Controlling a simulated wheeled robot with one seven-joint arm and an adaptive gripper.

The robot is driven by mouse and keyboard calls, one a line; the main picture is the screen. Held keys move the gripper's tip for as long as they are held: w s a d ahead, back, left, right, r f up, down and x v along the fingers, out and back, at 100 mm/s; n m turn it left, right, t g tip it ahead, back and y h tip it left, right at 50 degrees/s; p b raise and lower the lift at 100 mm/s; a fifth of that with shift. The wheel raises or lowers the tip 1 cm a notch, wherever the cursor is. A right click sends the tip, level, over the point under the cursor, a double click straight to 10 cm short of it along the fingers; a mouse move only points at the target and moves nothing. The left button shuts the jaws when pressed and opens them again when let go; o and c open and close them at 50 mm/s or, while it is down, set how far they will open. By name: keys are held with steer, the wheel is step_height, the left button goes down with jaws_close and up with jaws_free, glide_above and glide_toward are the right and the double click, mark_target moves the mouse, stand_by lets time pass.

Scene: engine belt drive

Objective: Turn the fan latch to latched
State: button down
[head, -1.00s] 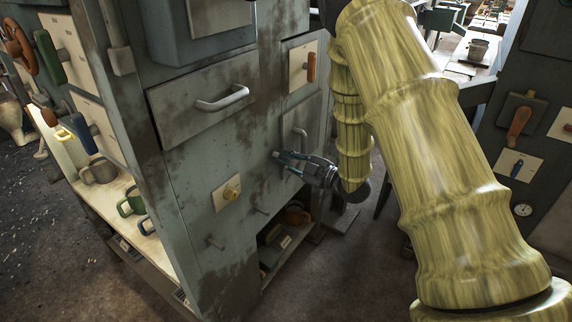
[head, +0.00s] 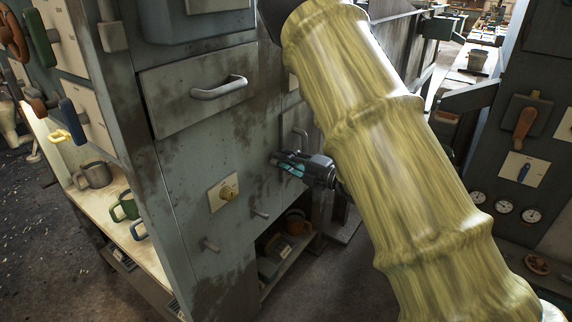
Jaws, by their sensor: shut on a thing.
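My gripper (head: 290,163), grey with teal on its fingers, is at the grey-green cabinet front, just below a small upright handle (head: 300,141). It is shut on a small fitting there, which the fingers mostly hide. That fitting may be the fan latch, but no label on it is readable and its turn cannot be told. My yellow arm covers much of the middle of the head view.
A drawer with a pale handle (head: 220,88) is above left of my gripper. Short pegs (head: 261,213) stick out below it. Mugs (head: 95,174) stand on a side ledge. Another panel (head: 522,165) stands at right.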

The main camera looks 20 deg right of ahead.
steer(key=shift+f, duration=0.1)
stand_by(0.5)
steer(key=c, duration=1.4)
jaws_free()
steer(key=shift+s, duration=0.15)
steer(key=v, duration=1.2)
